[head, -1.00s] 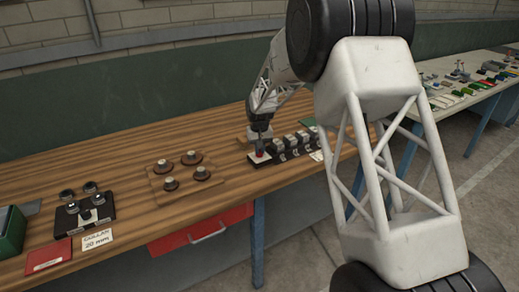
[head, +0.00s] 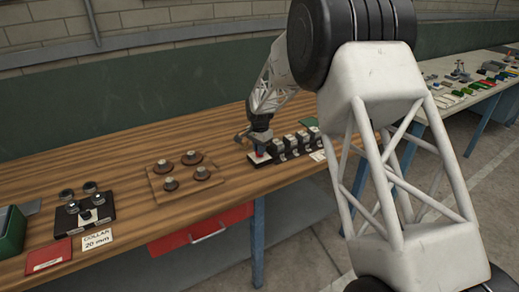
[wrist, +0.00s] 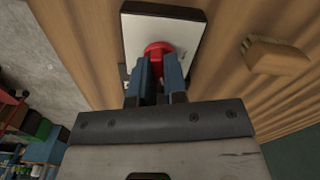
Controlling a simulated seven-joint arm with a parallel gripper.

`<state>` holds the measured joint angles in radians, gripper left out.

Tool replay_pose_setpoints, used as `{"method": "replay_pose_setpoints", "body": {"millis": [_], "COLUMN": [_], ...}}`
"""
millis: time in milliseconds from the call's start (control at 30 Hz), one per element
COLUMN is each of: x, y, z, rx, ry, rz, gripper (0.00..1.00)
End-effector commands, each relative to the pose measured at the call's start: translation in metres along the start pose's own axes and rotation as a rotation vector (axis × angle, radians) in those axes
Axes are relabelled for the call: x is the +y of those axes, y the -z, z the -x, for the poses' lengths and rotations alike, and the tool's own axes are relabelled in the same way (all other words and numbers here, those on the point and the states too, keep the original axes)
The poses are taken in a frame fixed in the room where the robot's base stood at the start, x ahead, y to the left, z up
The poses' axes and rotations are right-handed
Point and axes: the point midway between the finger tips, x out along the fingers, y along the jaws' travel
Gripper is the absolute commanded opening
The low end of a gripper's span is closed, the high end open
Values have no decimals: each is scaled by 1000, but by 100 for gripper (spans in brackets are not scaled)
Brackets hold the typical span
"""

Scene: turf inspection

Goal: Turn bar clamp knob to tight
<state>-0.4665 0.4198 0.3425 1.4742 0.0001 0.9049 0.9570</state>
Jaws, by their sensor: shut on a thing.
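The red knob (wrist: 158,50) shows in the wrist view on a white plate with a dark edge (wrist: 187,24). My gripper (wrist: 157,68) has its two blue-grey fingers on either side of the knob and is shut on it. The fingers hide the knob's lower part, and I cannot tell its turn position. In the head view my gripper (head: 260,148) points down over the white plate (head: 258,161) at the left end of a row of small dark and white blocks. The knob is barely visible there.
Several dark blocks with pale tops (head: 290,144) stand close to the right of the plate. A wooden board with several round knobs (head: 182,174) lies to the left. A wooden piece (wrist: 276,57) lies beside the plate. Bare bench top (head: 130,135) lies at the back left.

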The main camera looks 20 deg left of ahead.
Motion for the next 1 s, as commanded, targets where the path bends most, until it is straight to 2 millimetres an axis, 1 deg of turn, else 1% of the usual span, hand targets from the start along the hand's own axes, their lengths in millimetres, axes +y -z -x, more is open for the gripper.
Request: {"method": "replay_pose_setpoints", "body": {"millis": [200, 400, 600, 967, 1000], "x": [0, 0, 0, 0, 0], "y": [0, 0, 0, 0, 0], "z": [1, 0, 1, 1, 1], "rx": [1, 0, 1, 1, 1], "ry": [1, 1, 1, 1, 1], "rz": [-162, -255, -292, -296, -296], "gripper": [0, 0, 0, 0, 17]}}
